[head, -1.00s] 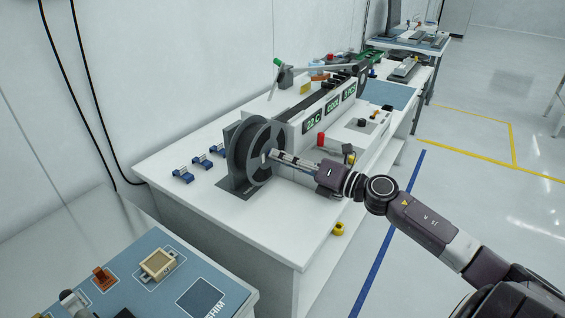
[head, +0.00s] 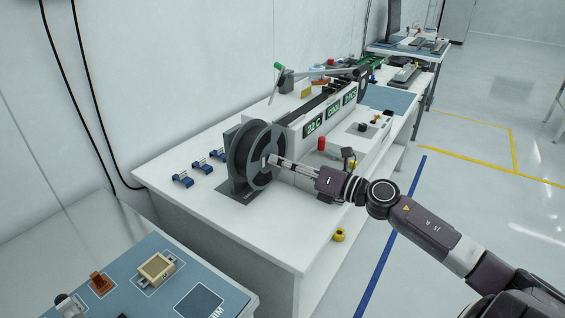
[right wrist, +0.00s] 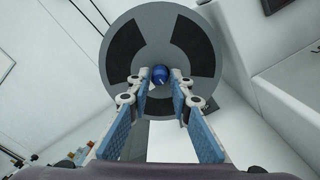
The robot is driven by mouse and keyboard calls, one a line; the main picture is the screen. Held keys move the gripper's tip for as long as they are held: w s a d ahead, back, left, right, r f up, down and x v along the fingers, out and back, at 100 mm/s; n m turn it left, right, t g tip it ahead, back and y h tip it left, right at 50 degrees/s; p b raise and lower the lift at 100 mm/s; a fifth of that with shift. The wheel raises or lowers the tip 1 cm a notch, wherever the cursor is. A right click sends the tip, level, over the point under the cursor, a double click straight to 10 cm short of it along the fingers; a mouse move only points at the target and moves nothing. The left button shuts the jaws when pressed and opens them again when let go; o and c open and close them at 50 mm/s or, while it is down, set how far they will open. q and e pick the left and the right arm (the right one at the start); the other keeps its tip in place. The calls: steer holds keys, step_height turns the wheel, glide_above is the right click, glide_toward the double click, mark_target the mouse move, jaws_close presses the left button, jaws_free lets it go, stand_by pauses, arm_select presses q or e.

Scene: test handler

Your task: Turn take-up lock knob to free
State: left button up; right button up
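The take-up reel (head: 243,150) is a dark spool with a grey flange, upright on its stand at the near end of the white machine. In the right wrist view its grey flange (right wrist: 125,35) faces me, with dark openings. The small blue lock knob (right wrist: 160,73) is at its centre, with a pale mark on it. My right gripper (head: 266,160) reaches the hub from the right. Its fingertips (right wrist: 160,80) are either side of the knob, with narrow gaps visible; contact is not clear. In the head view the fingers hide the knob. My left gripper is out of view.
The machine stands on a white bench (head: 290,240). Several blue clips (head: 182,180) lie left of the reel. A red cylinder (head: 321,143) is beyond my right gripper. A yellow ring-like part (head: 339,235) is low by the bench's right side. The floor at right is clear.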

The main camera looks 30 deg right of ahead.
steer(key=shift+o, duration=1.3)
steer(key=v, duration=1.2)
steer(key=shift+s, duration=0.1)
